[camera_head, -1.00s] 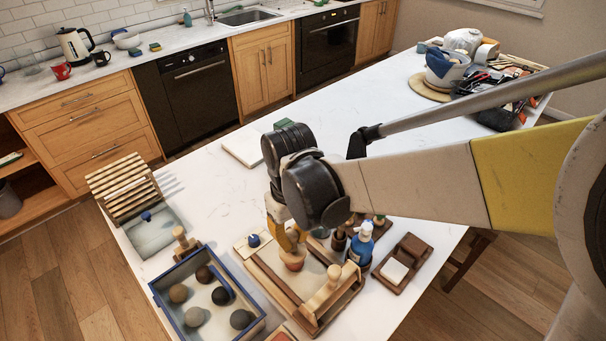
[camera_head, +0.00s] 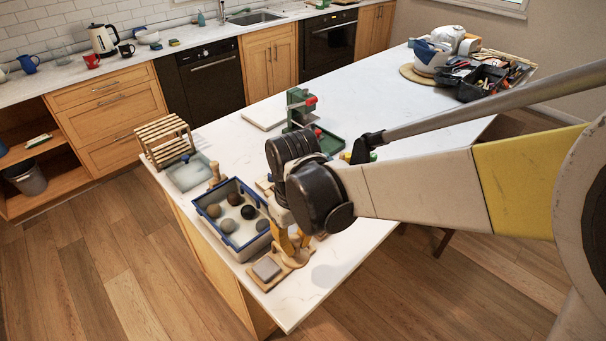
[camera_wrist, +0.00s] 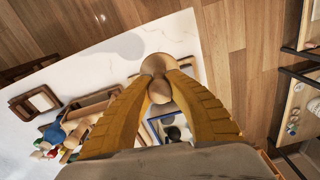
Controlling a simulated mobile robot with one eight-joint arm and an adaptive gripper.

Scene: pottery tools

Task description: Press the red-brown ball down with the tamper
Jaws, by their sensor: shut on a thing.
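My gripper (camera_head: 290,246) has its yellow fingers pointing down beside the blue-rimmed box, near the table's front edge. It is shut on a tan wooden piece with rounded ends, apparently the tamper (camera_wrist: 157,64), which shows between the fingertips in the wrist view. The red-brown ball (camera_head: 234,199) lies in the box (camera_head: 207,222), towards its back, left of my gripper. Nothing touches it from above. Tan, black and grey balls lie around it. The tamper is hard to make out in the head view.
A small wooden board with a grey block (camera_head: 267,268) lies just in front of the box, close to my fingers. A wooden peg-like tool (camera_head: 215,172) stands behind the box. A slatted rack (camera_head: 164,138) is at the left. The wrist view shows wooden trays and bottles.

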